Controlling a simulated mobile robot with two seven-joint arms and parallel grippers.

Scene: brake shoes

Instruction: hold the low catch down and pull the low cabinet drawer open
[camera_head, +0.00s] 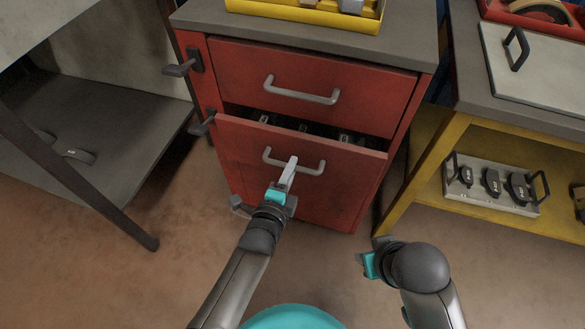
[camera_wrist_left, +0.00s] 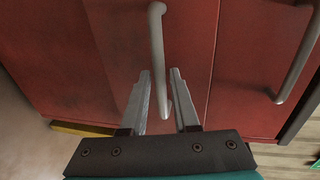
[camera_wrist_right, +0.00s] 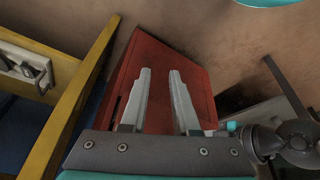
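The red cabinet has an upper drawer (camera_head: 240,66) that is closed, and a lower drawer (camera_head: 245,136) standing partly open with parts visible inside. My left gripper (camera_head: 290,165) is at this lower drawer's handle (camera_head: 312,170). In the left wrist view its fingers (camera_wrist_left: 160,95) stand apart on either side of the handle bar (camera_wrist_left: 156,45), with visible gaps. Grey catches stick out at the cabinet's left: an upper one (camera_head: 180,69), one beside the open drawer (camera_head: 203,125), and a low lever (camera_head: 239,207). My right gripper (camera_head: 370,260) is open and empty, away from the catches; its fingers (camera_wrist_right: 158,95) are apart.
A yellow-framed table (camera_head: 452,125) stands to the right, with a tray of brake parts (camera_head: 470,202) on its shelf. A grey shelf unit (camera_head: 110,130) stands at the left. The floor (camera_head: 330,265) before the cabinet is clear. A yellow tray (camera_head: 300,12) sits on the cabinet top.

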